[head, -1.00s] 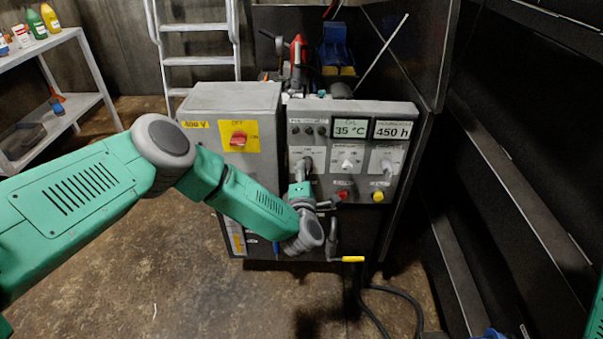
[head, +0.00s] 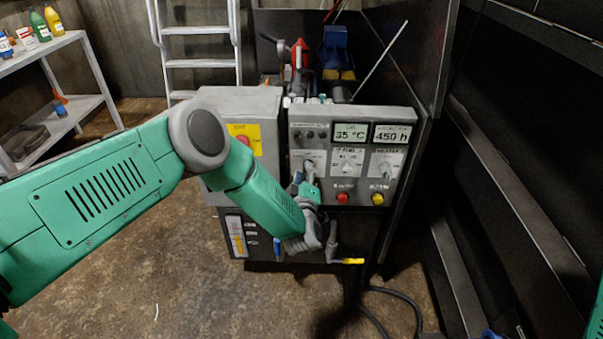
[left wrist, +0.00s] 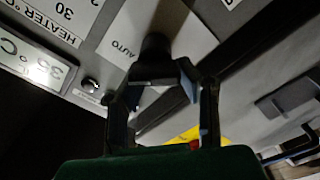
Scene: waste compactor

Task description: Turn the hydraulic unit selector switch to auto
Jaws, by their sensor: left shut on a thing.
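The grey control panel (head: 351,120) has three selector switches in a row under its displays. My left gripper (head: 308,172) is at the leftmost one and largely hides it. In the left wrist view, my left gripper (left wrist: 160,75) is shut on a dark selector switch (left wrist: 155,48), with one finger on each side of its knob. The word AUTO (left wrist: 123,48) is printed on the light plate beside the knob. The knob's exact pointing direction is hard to tell. My right gripper is out of view.
The middle selector (head: 346,168) and right selector (head: 386,170) stand close beside it. Below are a red button (head: 342,198) and a yellow button (head: 377,199). The grey cabinet with a red switch (head: 243,142) stands to the left, partly behind my arm. A yellow-handled crank (head: 351,261) sticks out below.

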